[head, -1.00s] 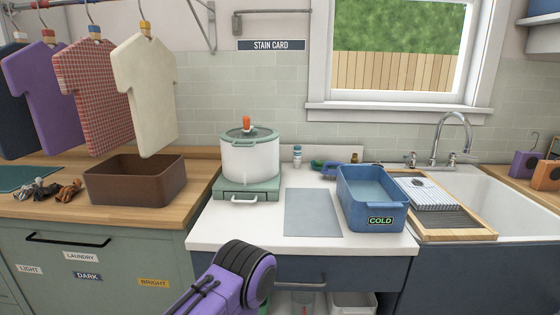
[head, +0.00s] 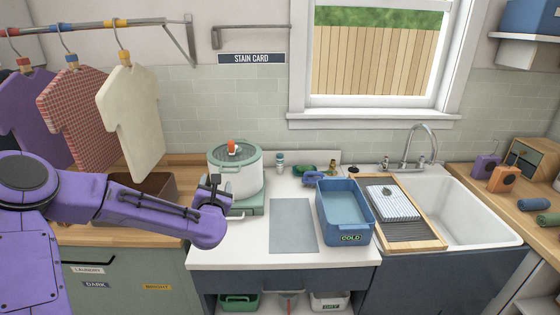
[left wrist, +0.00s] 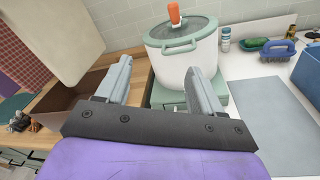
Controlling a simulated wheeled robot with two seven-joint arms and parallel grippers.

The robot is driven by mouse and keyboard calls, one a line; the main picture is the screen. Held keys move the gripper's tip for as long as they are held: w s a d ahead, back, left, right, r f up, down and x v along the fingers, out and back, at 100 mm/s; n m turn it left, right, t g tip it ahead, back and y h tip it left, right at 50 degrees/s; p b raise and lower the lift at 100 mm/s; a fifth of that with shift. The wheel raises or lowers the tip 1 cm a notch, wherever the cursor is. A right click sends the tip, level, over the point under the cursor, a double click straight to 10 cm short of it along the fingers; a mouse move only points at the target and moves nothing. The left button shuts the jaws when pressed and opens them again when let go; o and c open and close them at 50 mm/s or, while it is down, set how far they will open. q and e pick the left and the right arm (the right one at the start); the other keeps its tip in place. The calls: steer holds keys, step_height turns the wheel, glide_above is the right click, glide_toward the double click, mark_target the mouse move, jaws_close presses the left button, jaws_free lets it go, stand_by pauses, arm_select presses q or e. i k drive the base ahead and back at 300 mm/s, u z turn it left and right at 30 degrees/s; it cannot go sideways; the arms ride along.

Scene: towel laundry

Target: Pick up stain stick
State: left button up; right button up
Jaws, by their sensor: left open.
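A small white-and-blue stick or bottle (head: 280,162) stands upright at the back of the white counter, right of the white pot; it also shows in the left wrist view (left wrist: 225,39). It may be the stain stick, but its label is too small to read. My left gripper (head: 215,183) is open and empty, in front of the pot (head: 234,178) and left of the small bottle, well apart from it. In the left wrist view its two fingers (left wrist: 160,78) are spread, with the pot beyond them. My right gripper is not in view.
A blue basin marked COLD (head: 344,213) and a grey mat (head: 292,225) lie on the counter. A blue-handled brush (head: 313,180), a green item (head: 304,170) and a small amber bottle (head: 333,165) stand near the back. A brown bin (head: 150,187) and hanging shirts are at left.

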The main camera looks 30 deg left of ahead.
mark_target(279, 156)
steer(key=i, duration=1.5)
